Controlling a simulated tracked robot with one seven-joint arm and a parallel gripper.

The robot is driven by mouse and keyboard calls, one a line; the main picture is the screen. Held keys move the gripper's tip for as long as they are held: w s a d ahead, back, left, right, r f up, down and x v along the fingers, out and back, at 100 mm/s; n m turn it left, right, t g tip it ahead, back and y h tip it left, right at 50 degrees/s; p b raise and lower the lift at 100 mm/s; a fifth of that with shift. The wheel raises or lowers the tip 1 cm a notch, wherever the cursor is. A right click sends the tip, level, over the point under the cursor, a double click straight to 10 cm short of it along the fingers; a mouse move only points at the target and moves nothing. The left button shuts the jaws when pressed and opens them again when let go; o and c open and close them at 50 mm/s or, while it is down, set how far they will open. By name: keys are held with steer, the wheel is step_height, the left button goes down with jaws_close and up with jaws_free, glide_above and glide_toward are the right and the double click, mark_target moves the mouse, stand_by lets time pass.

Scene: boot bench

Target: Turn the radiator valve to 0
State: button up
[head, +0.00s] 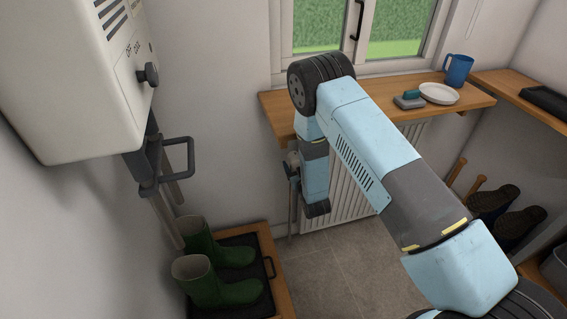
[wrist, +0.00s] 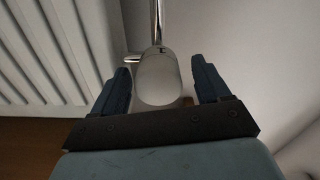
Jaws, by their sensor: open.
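The radiator valve (wrist: 157,82) shows in the wrist view as a pale rounded cylinder on a shiny metal pipe, beside the white radiator (wrist: 45,50). My gripper (wrist: 163,82) is open, with one dark blue finger on each side of the valve head. I cannot tell whether either finger touches it; a small gap seems to show on both sides.
A wooden sill (head: 385,106) runs above the radiator, bearing a blue mug (head: 458,70), a white plate (head: 439,94) and a brush (head: 409,100). A white boiler (head: 75,80) hangs at left. Green boots (head: 215,285) stand on a dark tray below it. Tiled floor (head: 335,275) is clear.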

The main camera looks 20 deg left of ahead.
steer(key=v, duration=1.3)
steer(key=shift+s+d, duration=0.25)
steer(key=shift+s, duration=0.05)
steer(key=shift+f, duration=0.15)
